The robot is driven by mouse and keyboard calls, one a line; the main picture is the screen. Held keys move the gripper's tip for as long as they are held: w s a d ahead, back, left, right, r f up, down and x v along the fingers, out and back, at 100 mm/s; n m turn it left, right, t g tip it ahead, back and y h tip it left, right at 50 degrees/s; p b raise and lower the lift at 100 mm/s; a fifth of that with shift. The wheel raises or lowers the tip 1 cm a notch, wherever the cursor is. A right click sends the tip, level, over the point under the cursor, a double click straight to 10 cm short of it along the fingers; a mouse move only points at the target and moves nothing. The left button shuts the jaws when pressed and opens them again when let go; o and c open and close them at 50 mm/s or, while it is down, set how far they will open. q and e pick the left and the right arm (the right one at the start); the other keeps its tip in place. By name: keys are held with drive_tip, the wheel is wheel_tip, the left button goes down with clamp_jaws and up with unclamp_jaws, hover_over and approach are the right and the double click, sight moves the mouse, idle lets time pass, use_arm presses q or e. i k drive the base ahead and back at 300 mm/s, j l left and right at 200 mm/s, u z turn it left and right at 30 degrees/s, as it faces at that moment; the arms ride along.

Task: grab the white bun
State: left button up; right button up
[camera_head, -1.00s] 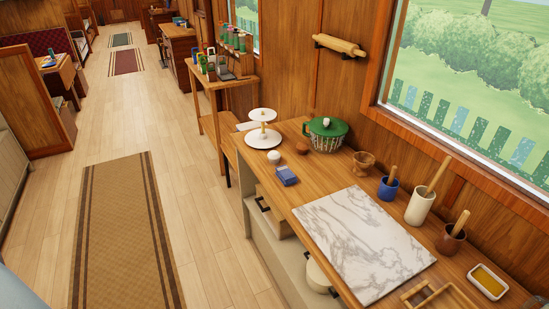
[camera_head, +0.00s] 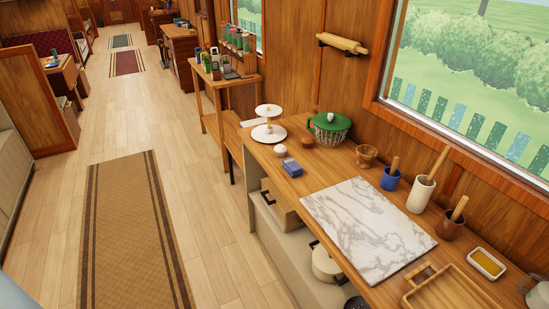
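A small round white thing, which looks like the white bun (camera_head: 280,151), sits on the wooden counter (camera_head: 287,191) near its far left edge. It is in front of a white two-tier stand (camera_head: 268,134) and behind a small blue box (camera_head: 292,167). A small brown round thing (camera_head: 308,142) lies to its right. Neither of my grippers shows in this view.
A marble board (camera_head: 367,228) covers the middle of the counter. A green-lidded basket (camera_head: 329,127), a wooden mortar (camera_head: 366,156), several utensil pots and a yellow dish (camera_head: 487,263) line the wall side. A wooden tray (camera_head: 452,290) is nearest. The floor at left is clear around a brown rug (camera_head: 133,232).

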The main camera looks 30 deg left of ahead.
sight(280, 150)
drive_tip(key=j+u, duration=0.1)
drive_tip(key=j, duration=0.45)
drive_tip(key=i+j, duration=0.15)
drive_tip(key=j, duration=0.2)
drive_tip(key=i+j+u, duration=0.15)
drive_tip(key=j, duration=0.2)
drive_tip(key=i+j, duration=0.2)
drive_tip(key=j, duration=0.15)
drive_tip(key=u, duration=0.05)
